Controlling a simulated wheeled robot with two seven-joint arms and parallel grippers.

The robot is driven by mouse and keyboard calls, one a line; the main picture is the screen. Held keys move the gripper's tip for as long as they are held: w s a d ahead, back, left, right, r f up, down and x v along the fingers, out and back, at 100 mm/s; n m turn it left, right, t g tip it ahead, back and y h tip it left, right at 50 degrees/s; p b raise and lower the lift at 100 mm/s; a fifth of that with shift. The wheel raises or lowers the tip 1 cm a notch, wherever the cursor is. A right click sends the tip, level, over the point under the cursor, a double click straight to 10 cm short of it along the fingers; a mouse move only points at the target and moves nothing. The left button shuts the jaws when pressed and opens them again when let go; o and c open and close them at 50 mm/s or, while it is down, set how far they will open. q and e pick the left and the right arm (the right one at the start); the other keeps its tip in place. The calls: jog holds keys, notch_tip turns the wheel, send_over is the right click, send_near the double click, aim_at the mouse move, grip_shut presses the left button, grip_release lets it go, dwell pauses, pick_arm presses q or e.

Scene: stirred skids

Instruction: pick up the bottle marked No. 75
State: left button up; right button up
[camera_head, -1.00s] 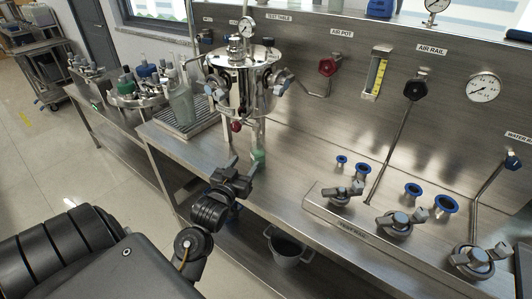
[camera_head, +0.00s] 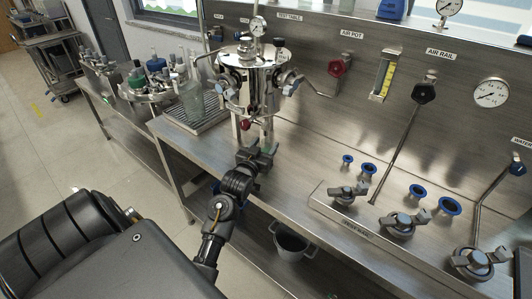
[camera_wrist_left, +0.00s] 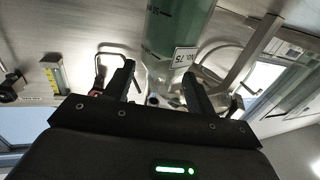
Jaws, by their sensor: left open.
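The bottle marked No. 75 (camera_wrist_left: 178,30) shows in the left wrist view, with green liquid, level marks and a white label reading "NO. 75" (camera_wrist_left: 185,58). In the head view a small pale green patch that seems to be this bottle (camera_head: 268,148) shows below the steel vessel, mostly hidden by my gripper. My left gripper (camera_head: 256,158) is open at the bottle. In the wrist view its two dark fingers (camera_wrist_left: 160,82) stand to either side of the bottle's narrower end. I cannot tell whether they touch it. My right gripper is not in view.
The steel vessel (camera_head: 247,80) with gauge and valves stands just above my gripper. Clamped valves (camera_head: 398,224) and blue rings line the bench at right. The bench between is clear.

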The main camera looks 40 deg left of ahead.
pick_arm(q)
jog(key=shift+w+a, duration=0.2)
jog(key=shift+w, duration=0.35)
jog(key=shift+s+d, duration=0.1)
grip_shut()
jog(key=shift+f, duration=0.1)
jog(key=shift+r, duration=0.3)
jog(key=r+b+v, duration=0.1)
jog(key=b+v, duration=0.2)
jog(key=v, duration=1.4)
jog(key=shift+s, duration=0.4)
